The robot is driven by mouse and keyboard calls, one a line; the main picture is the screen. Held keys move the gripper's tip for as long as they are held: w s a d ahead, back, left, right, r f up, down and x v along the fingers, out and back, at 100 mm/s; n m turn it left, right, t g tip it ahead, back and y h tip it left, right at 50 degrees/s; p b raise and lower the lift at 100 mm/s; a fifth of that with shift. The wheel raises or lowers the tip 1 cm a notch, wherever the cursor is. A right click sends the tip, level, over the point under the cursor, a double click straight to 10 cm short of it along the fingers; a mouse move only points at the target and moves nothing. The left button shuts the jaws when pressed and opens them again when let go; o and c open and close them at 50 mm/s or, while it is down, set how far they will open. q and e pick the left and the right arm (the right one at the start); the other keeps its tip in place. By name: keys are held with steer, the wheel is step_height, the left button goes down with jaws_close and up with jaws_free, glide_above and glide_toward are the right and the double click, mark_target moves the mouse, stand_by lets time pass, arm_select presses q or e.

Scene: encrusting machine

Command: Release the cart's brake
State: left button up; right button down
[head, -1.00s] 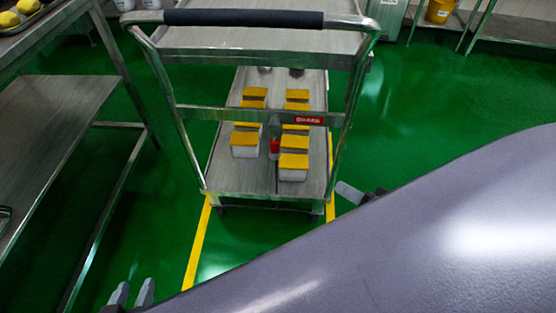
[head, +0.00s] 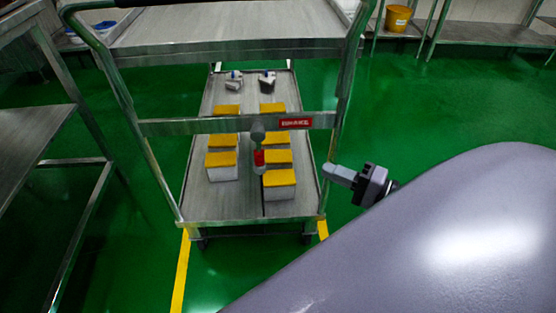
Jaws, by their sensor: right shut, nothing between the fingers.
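The metal cart (head: 225,213) stands in front of me, with its upper shelf, lower shelf and frame in view. A red label (head: 296,123), which seems to read BRAKE, is on its crossbar (head: 190,126). Left of the label, a small grey and red piece (head: 259,158) hangs at the crossbar, in front of the boxes; it may be the brake lever. My right gripper (head: 328,170) is shut and empty, its fingertips close to the cart's right post; I cannot tell if they touch. My left gripper is out of view.
Several yellow-lidded boxes (head: 222,159) and two small grey items stand on the lower shelf. A metal table (head: 30,150) is at the left. A yellow bucket (head: 398,18) stands on a shelf at the back right. Green floor is clear right of the cart.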

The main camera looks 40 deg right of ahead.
mark_target(259, 149)
arm_select(q)
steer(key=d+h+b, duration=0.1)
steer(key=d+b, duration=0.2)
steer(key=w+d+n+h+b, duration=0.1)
steer(key=b, duration=0.1)
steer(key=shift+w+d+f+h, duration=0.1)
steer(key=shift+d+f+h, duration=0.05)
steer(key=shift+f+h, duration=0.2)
arm_select(e)
steer(key=s+a+x, duration=0.1)
steer(key=a+x, duration=0.1)
steer(key=x, duration=1)
steer(key=shift+w+a, duration=0.2)
steer(key=shift+a, duration=0.3)
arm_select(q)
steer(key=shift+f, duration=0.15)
arm_select(e)
steer(key=shift+f, duration=0.15)
